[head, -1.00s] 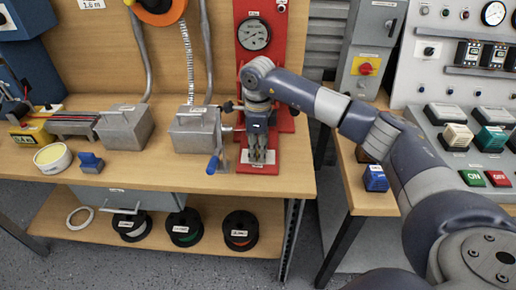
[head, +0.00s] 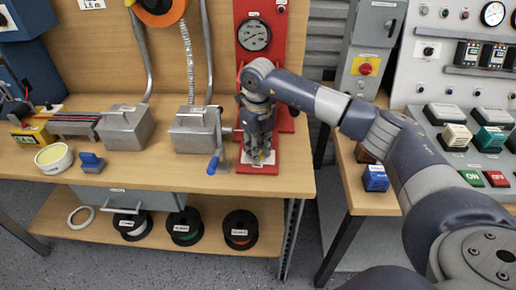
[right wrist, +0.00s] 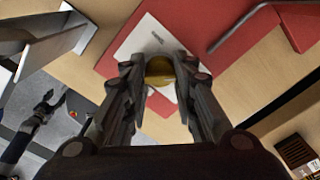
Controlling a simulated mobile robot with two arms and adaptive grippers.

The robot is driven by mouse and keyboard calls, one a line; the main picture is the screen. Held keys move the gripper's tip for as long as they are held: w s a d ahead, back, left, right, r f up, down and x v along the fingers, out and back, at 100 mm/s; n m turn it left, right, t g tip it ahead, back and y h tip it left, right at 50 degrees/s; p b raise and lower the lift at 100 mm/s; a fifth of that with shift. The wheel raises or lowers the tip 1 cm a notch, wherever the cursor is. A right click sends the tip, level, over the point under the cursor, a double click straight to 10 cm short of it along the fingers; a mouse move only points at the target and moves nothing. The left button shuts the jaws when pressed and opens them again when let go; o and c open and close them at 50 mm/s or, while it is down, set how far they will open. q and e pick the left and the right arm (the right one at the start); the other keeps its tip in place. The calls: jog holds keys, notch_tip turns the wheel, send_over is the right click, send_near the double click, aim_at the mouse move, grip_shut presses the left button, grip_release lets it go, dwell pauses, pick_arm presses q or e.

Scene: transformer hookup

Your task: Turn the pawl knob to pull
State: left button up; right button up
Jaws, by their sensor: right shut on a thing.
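My right gripper (head: 260,158) reaches down over the red base plate (head: 247,168) beside the crank box. In the right wrist view its fingers (right wrist: 160,80) are closed around a round brass-yellow knob (right wrist: 159,67). A white label plate (right wrist: 150,42) lies on the red surface beyond the knob; its text is too blurred to read. The gripper hides much of the knob's mount in the head view. What looks like my left gripper (right wrist: 45,108) shows small at the left of the right wrist view, away from the knob; its opening is unclear.
A grey box (head: 193,132) with a blue-handled crank (head: 215,162) stands just left of my right gripper. A red panel with a gauge (head: 254,35) rises behind. A blue block (head: 375,178) sits on the right table. The bench front between the crank and blue clamp (head: 91,162) is clear.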

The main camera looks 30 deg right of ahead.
dwell(0.3)
jog(key=o, duration=1.1)
jog(key=shift+r, duration=0.15)
notch_tip(320, 180, up, 12)
jog(key=shift+f, duration=0.1)
jog(key=shift+f, duration=0.15)
